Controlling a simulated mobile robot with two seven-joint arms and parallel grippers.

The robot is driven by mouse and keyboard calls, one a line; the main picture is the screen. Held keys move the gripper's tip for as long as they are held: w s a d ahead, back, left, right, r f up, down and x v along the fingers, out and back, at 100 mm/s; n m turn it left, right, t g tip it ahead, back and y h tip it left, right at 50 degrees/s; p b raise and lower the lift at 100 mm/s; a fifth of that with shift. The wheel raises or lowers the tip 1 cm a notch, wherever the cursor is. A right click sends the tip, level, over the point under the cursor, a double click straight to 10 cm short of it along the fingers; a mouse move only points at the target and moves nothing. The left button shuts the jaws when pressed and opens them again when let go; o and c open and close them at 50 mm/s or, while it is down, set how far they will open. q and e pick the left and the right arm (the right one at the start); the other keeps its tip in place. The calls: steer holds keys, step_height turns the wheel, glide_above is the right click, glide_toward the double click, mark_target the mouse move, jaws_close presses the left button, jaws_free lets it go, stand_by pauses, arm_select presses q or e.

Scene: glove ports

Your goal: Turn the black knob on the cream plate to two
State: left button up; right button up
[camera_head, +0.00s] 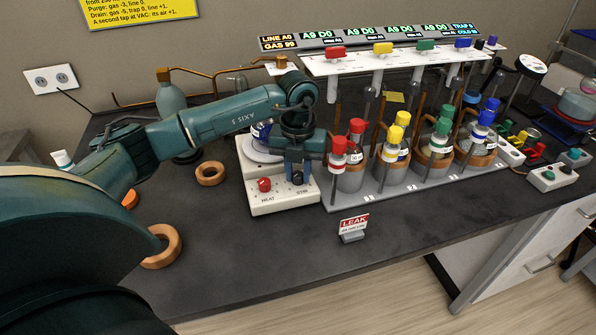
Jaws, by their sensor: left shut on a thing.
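The cream plate (282,208) is a hotplate stirrer on the dark bench, with a red knob (264,185) over the word HEAT and a black knob (298,180) over the word STIR. My left arm reaches in from the left and over the plate. My left gripper (298,171) points down at the front panel and is shut on the black knob. The gripper covers most of this knob, so its pointer and scale cannot be read. My right gripper is not in view.
Several flasks with red, yellow, green and blue caps (356,126) stand close to the plate's right. A LEAK sign (353,226) stands in front. Cork rings (210,173) lie to the left.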

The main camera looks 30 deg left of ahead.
arm_select(q)
steer(key=shift+m+b, duration=0.3)
steer(key=shift+m, duration=0.4)
steer(key=m+b, duration=0.1)
steer(key=m, duration=0.1)
steer(key=shift+m, duration=0.4)
steer(key=shift+m+b, duration=0.4)
steer(key=shift+m, duration=0.5)
steer(key=m+b, duration=0.1)
steer(key=m, duration=0.2)
steer(key=shift+m, duration=0.3)
steer(key=m+b, duration=0.2)
steer(key=m, duration=0.3)
steer(key=shift+m+b, duration=0.4)
steer(key=shift+m, duration=1.4)
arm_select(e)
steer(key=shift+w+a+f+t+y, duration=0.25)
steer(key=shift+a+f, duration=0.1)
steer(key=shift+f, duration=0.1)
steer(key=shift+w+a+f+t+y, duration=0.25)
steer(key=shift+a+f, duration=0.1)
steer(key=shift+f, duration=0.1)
arm_select(q)
steer(key=shift+r+m, duration=0.1)
steer(key=shift+m, duration=0.2)
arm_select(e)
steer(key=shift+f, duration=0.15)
